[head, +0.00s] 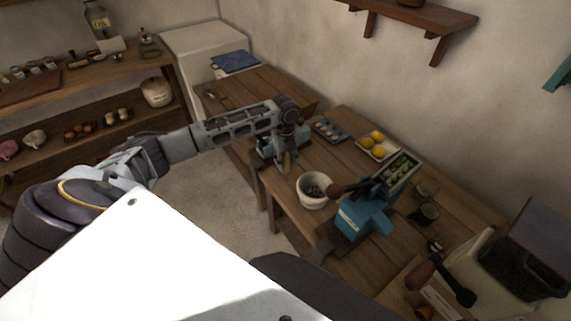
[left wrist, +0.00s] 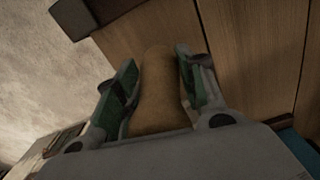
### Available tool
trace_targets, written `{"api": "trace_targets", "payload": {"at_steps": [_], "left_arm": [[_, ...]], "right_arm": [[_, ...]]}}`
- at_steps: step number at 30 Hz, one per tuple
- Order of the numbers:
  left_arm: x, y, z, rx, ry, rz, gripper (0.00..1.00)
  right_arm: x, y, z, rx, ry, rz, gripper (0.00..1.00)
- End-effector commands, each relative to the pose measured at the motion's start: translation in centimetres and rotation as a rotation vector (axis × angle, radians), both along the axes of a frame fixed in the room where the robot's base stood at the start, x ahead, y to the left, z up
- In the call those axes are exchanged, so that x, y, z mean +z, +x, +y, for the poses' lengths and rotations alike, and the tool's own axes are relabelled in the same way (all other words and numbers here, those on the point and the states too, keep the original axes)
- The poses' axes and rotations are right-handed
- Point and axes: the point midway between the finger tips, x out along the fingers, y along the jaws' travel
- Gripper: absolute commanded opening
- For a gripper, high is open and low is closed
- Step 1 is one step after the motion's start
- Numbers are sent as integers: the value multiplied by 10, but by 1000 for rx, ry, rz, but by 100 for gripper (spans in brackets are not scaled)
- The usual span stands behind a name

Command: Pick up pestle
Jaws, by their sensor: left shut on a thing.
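The tan, rounded pestle (left wrist: 158,90) stands between the two green-padded fingers of my left gripper (left wrist: 158,82) in the left wrist view. The gripper is shut on it. In the head view my left gripper (head: 287,158) is over the near edge of the wooden table, left of and behind a white mortar-like bowl (head: 313,204). The pestle's lower part is hidden by the gripper body in the wrist view. I cannot tell how far it is above the table.
Behind are a tray with small round items (head: 327,130), yellow fruit (head: 377,138) and a crate of green items (head: 402,168). Open floor (head: 215,205) lies left of the table.

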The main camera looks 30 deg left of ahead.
Motion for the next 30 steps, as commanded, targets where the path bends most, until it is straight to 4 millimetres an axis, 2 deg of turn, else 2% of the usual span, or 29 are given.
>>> {"api": "trace_targets", "payload": {"at_steps": [6, 13, 19, 30], "left_arm": [[35, 1, 1, 0, 0, -4, 1], [62, 1, 0, 0, 0, -2, 1], [71, 0, 0, 1, 0, 0, 1], [71, 0, 0, 1, 0, 0, 1]], "right_arm": [[-2, 0, 0, 0, 0, 0, 40], [-3, 0, 0, 0, 0, 0, 40], [-3, 0, 0, 0, 0, 0, 40], [-3, 0, 2, -1, 2, -1, 40]]}}
